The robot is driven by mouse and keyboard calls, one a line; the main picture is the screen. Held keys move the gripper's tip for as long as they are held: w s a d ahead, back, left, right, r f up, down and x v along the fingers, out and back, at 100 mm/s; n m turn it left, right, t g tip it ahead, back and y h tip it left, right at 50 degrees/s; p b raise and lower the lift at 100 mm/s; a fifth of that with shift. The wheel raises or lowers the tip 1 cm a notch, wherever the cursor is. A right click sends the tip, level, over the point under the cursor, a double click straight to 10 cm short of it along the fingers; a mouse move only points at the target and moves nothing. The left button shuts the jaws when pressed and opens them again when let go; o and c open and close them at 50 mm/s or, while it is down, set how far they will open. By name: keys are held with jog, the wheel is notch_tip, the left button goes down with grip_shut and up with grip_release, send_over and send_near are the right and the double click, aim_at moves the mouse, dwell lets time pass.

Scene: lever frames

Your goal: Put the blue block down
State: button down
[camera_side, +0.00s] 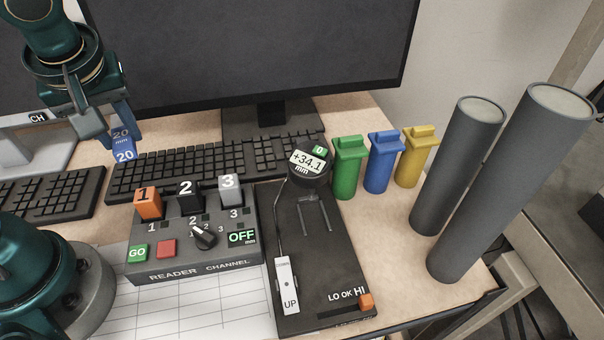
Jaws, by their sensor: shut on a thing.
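The blue block (124,152), marked "20" and "mm", is at the upper left. My gripper (110,136) is shut on it from above. The block is in front of the keyboards and monitor in the picture; I cannot tell whether its underside touches anything. One finger covers part of its left side.
A black reader box (200,262) with numbered levers stands at front centre. A gauge plate (318,260) with a dial reading +34.1 mm is to its right. Green, blue and yellow bins (412,160) and two grey cylinders (510,190) stand further right. Keyboards (215,160) lie behind the reader box.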

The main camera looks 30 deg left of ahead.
jog(key=s+a+f+n+g, duration=0.1)
jog(key=s+a+n+g, duration=0.2)
jog(key=s+a+n, duration=0.35)
jog(key=s+a+f+n+g, duration=0.1)
jog(key=s+a+n+g, duration=0.2)
jog(key=s+n, duration=0.55)
send_over(114, 227)
jog(key=w+d, duration=0.1)
jog(key=shift+h, duration=0.4)
notch_tip(114, 227, down, 7)
jog(key=shift+f, duration=2.05)
jog(key=shift+f, duration=0.15)
jog(key=c, duration=0.6)
grip_release()
